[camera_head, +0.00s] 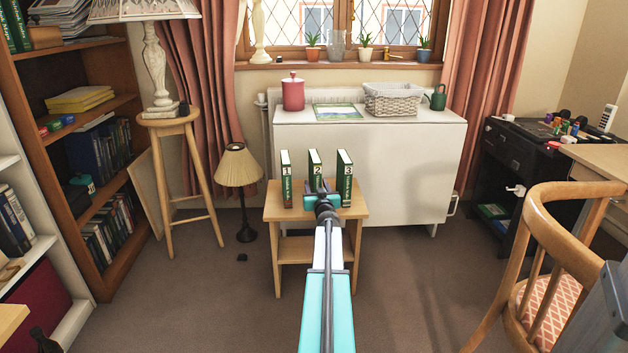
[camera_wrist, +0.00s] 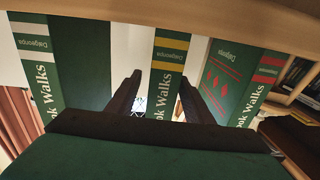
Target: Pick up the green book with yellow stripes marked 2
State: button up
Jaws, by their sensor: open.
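The green book marked 2 (camera_head: 316,162) stands upright in the middle of three green books on the small wooden table. In the wrist view, which looks upside down, its spine (camera_wrist: 167,75) has a yellow stripe and lies between the fingers of my gripper (camera_wrist: 160,80). My gripper also shows in the head view (camera_head: 319,190), in front of the lower part of this book. Its fingers are open. I cannot tell how far they reach along the book's sides. The lower spine is hidden by the gripper in the head view.
Book 1 (camera_head: 286,178) stands to the left and book 3 (camera_head: 345,178) to the right, with narrow gaps between. The small table (camera_head: 274,213) has a lower shelf. A white cabinet (camera_head: 410,175) is behind it, a lamp (camera_head: 240,170) to the left, a chair (camera_head: 545,260) at right.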

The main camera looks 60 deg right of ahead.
jog(key=shift+c, duration=0.2)
grip_shut()
jog(key=shift+r, duration=0.1)
jog(key=shift+r, duration=0.1)
jog(key=shift+s+r+p, duration=0.1)
jog(key=shift+r+p, duration=1.65)
jog(key=shift+r, duration=0.1)
jog(key=s+d+r+p+v, duration=0.1)
jog(key=p+v, duration=0.3)
jog(key=v, duration=1.1)
jog(key=shift+s+a+p, duration=0.3)
jog(key=shift+a, duration=0.05)
